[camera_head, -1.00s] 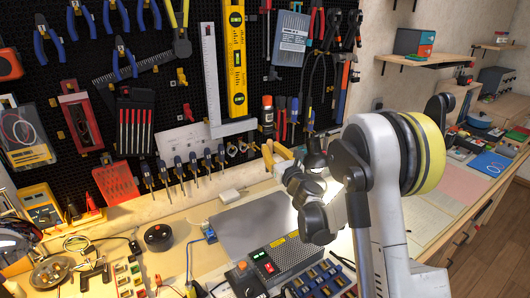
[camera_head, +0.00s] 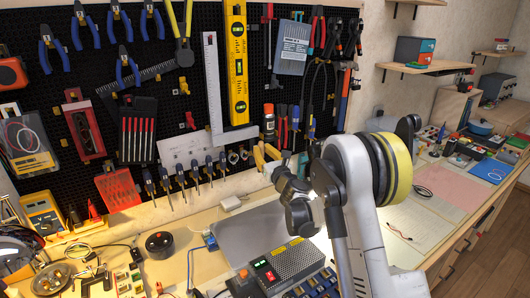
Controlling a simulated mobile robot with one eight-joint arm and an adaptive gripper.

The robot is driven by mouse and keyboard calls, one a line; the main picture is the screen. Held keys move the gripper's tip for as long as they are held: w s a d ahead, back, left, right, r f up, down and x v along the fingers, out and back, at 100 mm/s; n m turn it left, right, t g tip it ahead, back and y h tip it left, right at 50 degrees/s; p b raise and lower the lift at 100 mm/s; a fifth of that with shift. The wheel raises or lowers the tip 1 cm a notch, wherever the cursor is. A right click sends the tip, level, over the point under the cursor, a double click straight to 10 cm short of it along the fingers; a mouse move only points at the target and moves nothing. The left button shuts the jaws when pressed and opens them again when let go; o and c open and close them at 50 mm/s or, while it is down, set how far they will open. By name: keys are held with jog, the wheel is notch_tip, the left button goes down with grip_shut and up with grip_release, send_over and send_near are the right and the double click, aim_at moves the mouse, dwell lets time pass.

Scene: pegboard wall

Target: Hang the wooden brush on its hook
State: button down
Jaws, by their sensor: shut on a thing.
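The wooden brush (camera_head: 259,157) appears as a small tan-yellow piece in front of the lower right part of the pegboard, beside the dark end of my arm. My gripper (camera_head: 272,168) is at that end, shut on the brush. Its fingers and most of the brush are hidden or too small to make out. The brush appears just below the orange-and-black can in the picture; I cannot tell whether it touches the board. I cannot tell which hook is the brush's own.
The black pegboard (camera_head: 285,90) carries pliers, a yellow level (camera_head: 237,60), a steel square (camera_head: 212,90) and several screwdrivers close left of my gripper. Below are a grey mat (camera_head: 240,235) and a perforated metal box (camera_head: 295,262). A wall shelf (camera_head: 428,68) stands right.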

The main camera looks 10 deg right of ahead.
jog(key=shift+w+a+f, duration=0.1)
jog(key=shift+w+a, duration=0.1)
jog(key=shift+w, duration=0.45)
jog(key=shift+w+a+f, duration=0.1)
jog(key=shift+w+a, duration=0.1)
jog(key=shift+w, duration=0.45)
jog(key=shift+w+a, duration=0.2)
jog(key=shift+w, duration=0.45)
jog(key=c, duration=1.3)
grip_release()
jog(key=shift+c, duration=0.2)
